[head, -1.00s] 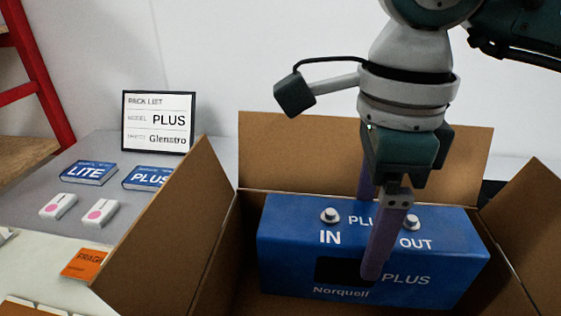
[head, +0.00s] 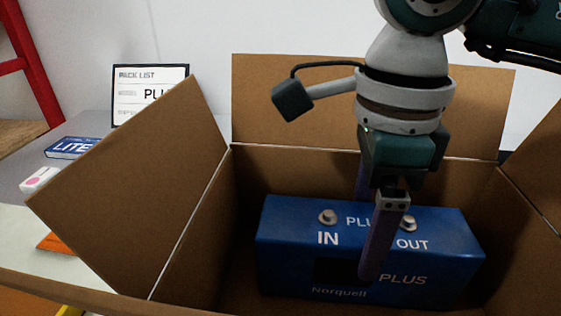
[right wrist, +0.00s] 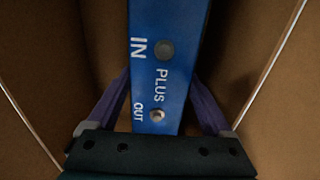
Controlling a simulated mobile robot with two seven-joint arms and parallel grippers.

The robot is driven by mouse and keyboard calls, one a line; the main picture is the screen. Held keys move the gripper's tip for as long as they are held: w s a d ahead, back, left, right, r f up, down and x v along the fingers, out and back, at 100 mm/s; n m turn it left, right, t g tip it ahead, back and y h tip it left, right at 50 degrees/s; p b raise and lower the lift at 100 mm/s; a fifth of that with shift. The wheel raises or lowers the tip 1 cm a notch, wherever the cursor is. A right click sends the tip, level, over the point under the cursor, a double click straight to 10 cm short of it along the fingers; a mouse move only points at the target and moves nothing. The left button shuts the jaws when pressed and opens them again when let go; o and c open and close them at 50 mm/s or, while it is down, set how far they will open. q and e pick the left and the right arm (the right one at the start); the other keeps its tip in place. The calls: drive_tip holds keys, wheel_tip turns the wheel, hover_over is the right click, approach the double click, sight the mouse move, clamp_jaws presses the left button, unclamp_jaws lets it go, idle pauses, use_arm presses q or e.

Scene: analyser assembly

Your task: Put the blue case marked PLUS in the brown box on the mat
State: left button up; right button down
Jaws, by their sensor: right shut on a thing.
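The blue case marked PLUS (head: 425,255) is upright between the walls of the open brown box (head: 190,240). My right gripper (head: 373,235) points down and is shut on the case, with one purple finger across its front face and the other behind. The right wrist view shows the top of the case (right wrist: 165,65) between both fingers (right wrist: 160,105), with cardboard on both sides. Whether the case touches the box floor cannot be told. The mat under the box cannot be made out. My left gripper is out of view.
The box flaps (head: 120,190) stand spread outward. At the left are a pack list sign (head: 135,95), a blue LITE booklet (head: 75,147), a white item with a pink dot (head: 38,179) and an orange card (head: 55,245), partly hidden by the flap.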

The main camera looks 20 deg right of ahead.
drive_tip(key=shift+r, duration=0.1)
drive_tip(key=shift+c, duration=0.8)
unclamp_jaws()
drive_tip(key=shift+o, duration=0.8)
drive_tip(key=shift+r+p, duration=2.3)
drive_tip(key=shift+r, duration=0.65)
wheel_tip(320, 180, up, 6)
drive_tip(key=p, duration=0.4)
